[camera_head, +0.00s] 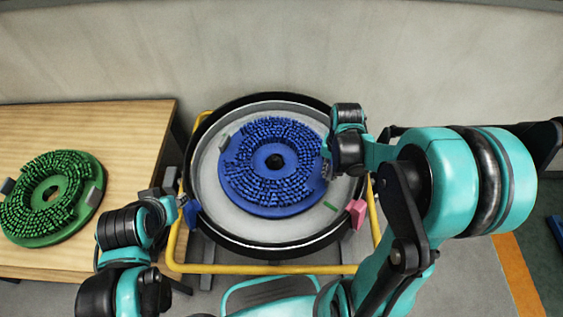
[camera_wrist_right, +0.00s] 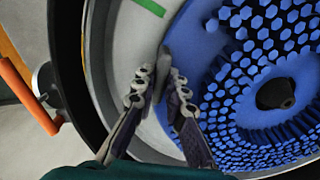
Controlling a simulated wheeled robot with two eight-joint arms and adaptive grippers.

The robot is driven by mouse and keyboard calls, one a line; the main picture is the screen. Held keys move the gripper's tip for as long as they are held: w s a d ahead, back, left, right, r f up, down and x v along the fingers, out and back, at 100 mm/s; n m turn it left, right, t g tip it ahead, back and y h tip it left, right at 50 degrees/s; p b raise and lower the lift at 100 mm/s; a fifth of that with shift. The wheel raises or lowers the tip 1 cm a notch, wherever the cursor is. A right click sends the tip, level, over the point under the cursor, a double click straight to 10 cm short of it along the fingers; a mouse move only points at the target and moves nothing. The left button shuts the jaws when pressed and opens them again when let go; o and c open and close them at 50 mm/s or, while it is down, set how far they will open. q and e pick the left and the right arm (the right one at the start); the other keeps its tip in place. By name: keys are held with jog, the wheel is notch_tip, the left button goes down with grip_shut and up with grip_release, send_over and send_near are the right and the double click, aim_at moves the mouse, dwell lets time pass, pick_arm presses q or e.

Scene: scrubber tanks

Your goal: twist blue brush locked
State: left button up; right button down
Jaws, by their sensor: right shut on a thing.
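The blue brush (camera_head: 258,190) lies bristles up inside the round grey tank (camera_head: 215,205). It has a dark hub (camera_head: 274,161) and a grey lug (camera_head: 224,143) at its upper left rim. My right gripper (camera_head: 327,163) is at the brush's right edge. In the right wrist view, its fingers (camera_wrist_right: 160,95) are shut on another grey lug (camera_wrist_right: 164,62) on the rim of the brush (camera_wrist_right: 215,50). A green mark (camera_head: 330,206) is on the tank floor, below the gripper. My left gripper (camera_head: 182,200) is outside the tank's left rim; its finger opening is unclear.
A green brush (camera_head: 42,228) with grey lugs lies on the wooden table (camera_head: 130,125) at left. A yellow frame (camera_head: 260,269) surrounds the tank. A blue block (camera_head: 192,213) and a pink block (camera_head: 356,213) sit at its rim. An orange bar (camera_wrist_right: 28,95) shows in the wrist view.

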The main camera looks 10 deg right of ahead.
aim_at(323, 191)
jog(key=shift+s, duration=0.1)
jog(key=shift+s+a+m, duration=0.9)
jog(key=shift+s, duration=0.2)
jog(key=shift+s+a, duration=0.1)
jog(key=shift+s+a+m, duration=0.55)
jog(key=shift+a+m, duration=0.05)
jog(key=c, duration=1.5)
grip_release()
notch_tip(323, 191, up, 12)
